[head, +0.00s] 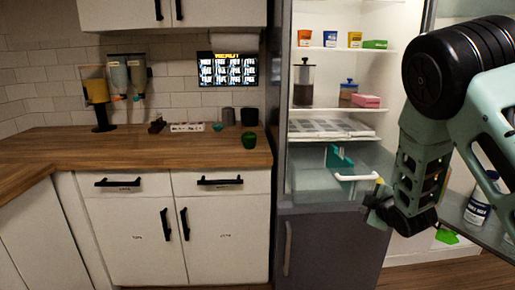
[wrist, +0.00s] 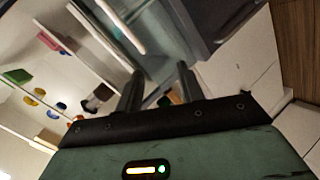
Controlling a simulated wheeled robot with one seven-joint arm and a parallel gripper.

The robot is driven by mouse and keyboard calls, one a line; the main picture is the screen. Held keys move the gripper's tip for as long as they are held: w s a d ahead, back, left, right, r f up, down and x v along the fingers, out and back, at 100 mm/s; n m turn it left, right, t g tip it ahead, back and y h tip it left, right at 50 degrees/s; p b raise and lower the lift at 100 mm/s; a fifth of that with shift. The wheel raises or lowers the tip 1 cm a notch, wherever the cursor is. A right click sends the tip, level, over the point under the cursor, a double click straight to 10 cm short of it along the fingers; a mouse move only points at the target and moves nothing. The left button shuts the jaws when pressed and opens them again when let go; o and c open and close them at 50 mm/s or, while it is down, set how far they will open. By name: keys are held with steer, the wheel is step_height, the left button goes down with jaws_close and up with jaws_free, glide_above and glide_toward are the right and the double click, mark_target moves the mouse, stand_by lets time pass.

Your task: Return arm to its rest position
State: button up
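My arm (head: 425,160) is raised at the right in the head view, bent downward in front of the open fridge. My gripper (head: 374,195) is at its lower end, close to the white bar of the fridge's lower drawer. I cannot tell whether it touches the bar. In the wrist view, the two dark fingers of my gripper (wrist: 159,82) stand apart, with nothing seen held between them. The view there is strongly tilted and shows the fridge shelves at the left.
The open fridge (head: 283,150) holds small boxes, jars and a pink box (head: 366,101). A clear drawer (head: 318,184) with a teal piece (head: 340,158) sits low inside. A white bottle (head: 481,200) stands in the door at right. The wooden counter (head: 70,148) is at left.

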steer(key=s+a+r+m+g+y+p, duration=0.1)
steer(key=s+a+r+m+g, duration=0.15)
steer(key=s+a, duration=0.55)
steer(key=s+a+r+m+g+y, duration=0.15)
steer(key=s+a+g, duration=0.25)
steer(key=s+a, duration=0.45)
steer(key=s+a+r+g+h, duration=0.1)
steer(key=s+a+r+g, duration=0.1)
steer(key=s, duration=1)
steer(key=s+a+r+m+g+p, duration=0.1)
steer(key=s+r+g, duration=0.3)
steer(key=s, duration=0.8)
steer(key=shift+s+a+r+m+h, duration=0.2)
steer(key=shift+s+a+m+h, duration=0.15)
steer(key=shift+a, duration=0.2)
